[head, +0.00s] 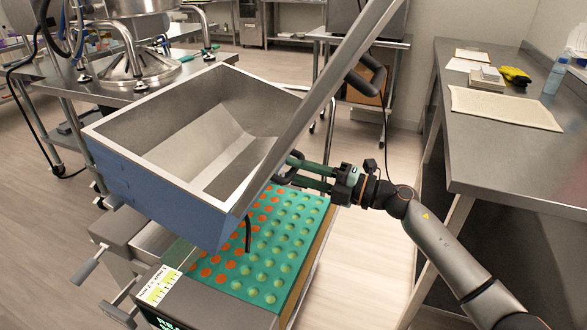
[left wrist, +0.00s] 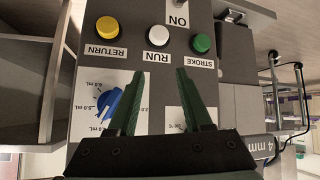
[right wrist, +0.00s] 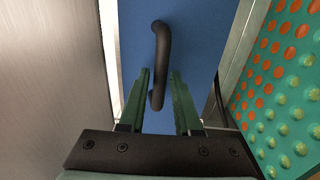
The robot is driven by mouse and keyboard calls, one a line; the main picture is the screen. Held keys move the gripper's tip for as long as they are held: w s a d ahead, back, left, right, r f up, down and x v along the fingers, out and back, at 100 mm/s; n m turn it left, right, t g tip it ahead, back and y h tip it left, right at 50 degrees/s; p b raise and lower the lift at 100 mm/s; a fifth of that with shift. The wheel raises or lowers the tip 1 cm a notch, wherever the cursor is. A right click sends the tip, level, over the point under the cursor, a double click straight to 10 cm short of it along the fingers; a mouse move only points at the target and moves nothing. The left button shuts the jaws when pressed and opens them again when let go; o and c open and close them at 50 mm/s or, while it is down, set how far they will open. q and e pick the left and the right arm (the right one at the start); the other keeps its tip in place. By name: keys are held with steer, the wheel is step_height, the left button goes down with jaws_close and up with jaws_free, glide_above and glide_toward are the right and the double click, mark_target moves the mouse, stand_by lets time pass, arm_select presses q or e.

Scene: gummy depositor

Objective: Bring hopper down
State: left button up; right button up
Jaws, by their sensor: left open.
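The hopper (head: 150,200), bare steel inside with blue outer walls, sits tilted over the depositor at the left centre of the head view. Its blue wall (right wrist: 200,40) fills the middle of the right wrist view and carries a black bar handle (right wrist: 162,50). My right gripper (head: 292,172) is at the hopper's right side. In the right wrist view its green fingers are apart, with the handle's lower end between them; I cannot tell whether they touch it. My left gripper (left wrist: 155,75) is open and empty in front of the control panel (left wrist: 140,60), outside the head view.
A green mould tray (head: 265,265) with several orange-filled cavities lies below the hopper. A long steel bar (head: 330,75) slants up beside the hopper. Yellow (left wrist: 107,30), white (left wrist: 158,36) and green (left wrist: 201,43) buttons face my left gripper. A steel table (head: 480,140) stands at right.

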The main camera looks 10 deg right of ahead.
steer(key=shift+w+a, duration=0.35)
steer(key=shift+a, duration=0.15)
jaws_close()
stand_by(1.2)
